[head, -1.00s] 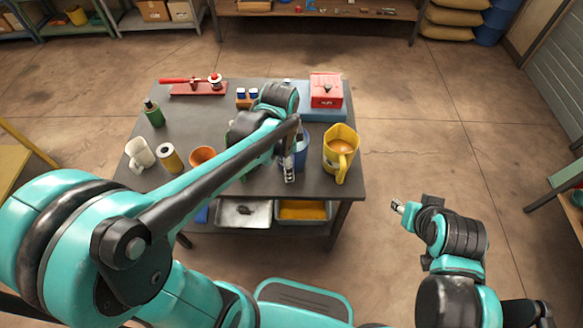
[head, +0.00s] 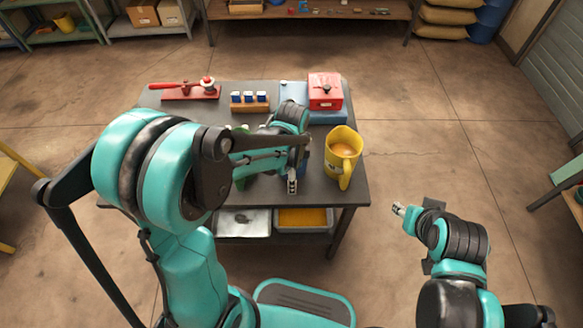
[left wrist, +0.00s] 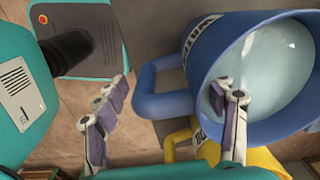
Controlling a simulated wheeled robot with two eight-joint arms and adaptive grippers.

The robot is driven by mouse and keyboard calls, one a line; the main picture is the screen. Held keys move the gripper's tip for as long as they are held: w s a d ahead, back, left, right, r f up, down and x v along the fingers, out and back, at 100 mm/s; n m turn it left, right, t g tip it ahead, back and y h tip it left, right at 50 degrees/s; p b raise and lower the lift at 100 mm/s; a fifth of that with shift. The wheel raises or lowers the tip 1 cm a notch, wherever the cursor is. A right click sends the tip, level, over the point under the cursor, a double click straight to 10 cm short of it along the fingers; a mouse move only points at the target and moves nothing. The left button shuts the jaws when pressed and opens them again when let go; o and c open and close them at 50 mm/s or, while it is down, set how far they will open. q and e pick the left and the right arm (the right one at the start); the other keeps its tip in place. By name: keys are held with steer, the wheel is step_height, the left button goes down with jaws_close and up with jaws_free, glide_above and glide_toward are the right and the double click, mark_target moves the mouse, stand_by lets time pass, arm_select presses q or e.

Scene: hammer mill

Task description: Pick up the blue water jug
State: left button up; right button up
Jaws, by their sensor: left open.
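The blue water jug (left wrist: 205,65) fills the right of the left wrist view. Its round mouth with pale water faces the camera, and its blue handle (left wrist: 148,72) sticks out to the left. My left gripper (left wrist: 165,97) is open, with one finger left of the handle and the other overlapping the jug's mouth. The handle lies between the fingers; I cannot tell whether they touch it. In the head view my left gripper (head: 291,184) hides nearly all of the jug. My right gripper (head: 399,209) is off the table to the right; its jaw state is unclear.
A yellow jug (head: 343,150) stands close right of the blue jug. My left arm covers the table's left side.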

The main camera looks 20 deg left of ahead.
arm_select(q)
step_height(320, 180, down, 2)
steer(key=shift+f+b, duration=0.25)
steer(key=shift+b, duration=0.05)
steer(key=shift+r, duration=0.1)
steer(key=c, duration=1)
steer(key=shift+c, duration=0.2)
